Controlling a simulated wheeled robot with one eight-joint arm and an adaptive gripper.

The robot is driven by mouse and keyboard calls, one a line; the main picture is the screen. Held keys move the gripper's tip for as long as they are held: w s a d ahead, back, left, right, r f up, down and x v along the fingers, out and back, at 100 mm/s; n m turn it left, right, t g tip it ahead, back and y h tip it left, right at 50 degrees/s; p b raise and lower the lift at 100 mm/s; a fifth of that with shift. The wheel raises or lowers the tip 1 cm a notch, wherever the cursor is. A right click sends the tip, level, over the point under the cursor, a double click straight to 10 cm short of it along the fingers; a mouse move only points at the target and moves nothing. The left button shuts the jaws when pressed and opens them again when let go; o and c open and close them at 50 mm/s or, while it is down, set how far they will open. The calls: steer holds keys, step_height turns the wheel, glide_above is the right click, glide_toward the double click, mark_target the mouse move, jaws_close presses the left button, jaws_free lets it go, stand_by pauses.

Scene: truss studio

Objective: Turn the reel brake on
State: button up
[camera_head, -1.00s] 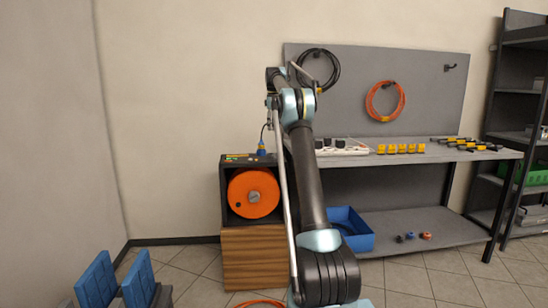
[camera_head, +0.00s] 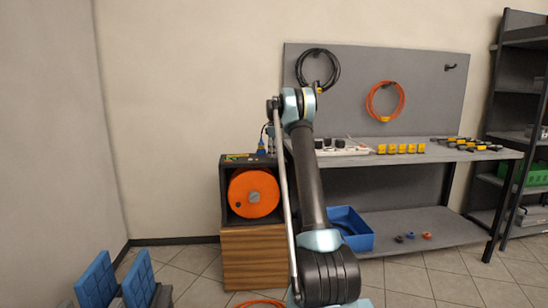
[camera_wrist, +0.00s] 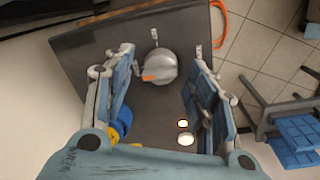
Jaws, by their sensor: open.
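The orange cable reel (camera_head: 253,194) sits in a dark housing (camera_head: 227,207) on a wooden cabinet. In the wrist view, a round grey knob (camera_wrist: 160,65) stands on the housing's dark panel (camera_wrist: 155,110). Its orange pointer mark (camera_wrist: 150,77) is toward its lower left. Small pale marks (camera_wrist: 154,36) lie beyond the knob. My gripper (camera_wrist: 162,58) is open, with one finger on each side of the knob and a gap to it on both sides. In the head view my arm hides most of the gripper.
A blue and yellow plug (camera_wrist: 122,122) is by the left finger. Two lit lamps (camera_wrist: 185,139) are near the right finger. The workbench (camera_head: 440,153) with yellow parts stands right of the cabinet. A blue bin (camera_head: 362,242) is on its lower shelf. Blue-padded supports (camera_head: 97,283) stand at lower left.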

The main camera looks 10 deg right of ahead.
steer(key=shift+f, duration=0.65)
steer(key=shift+c, duration=0.6)
steer(key=c, duration=0.9)
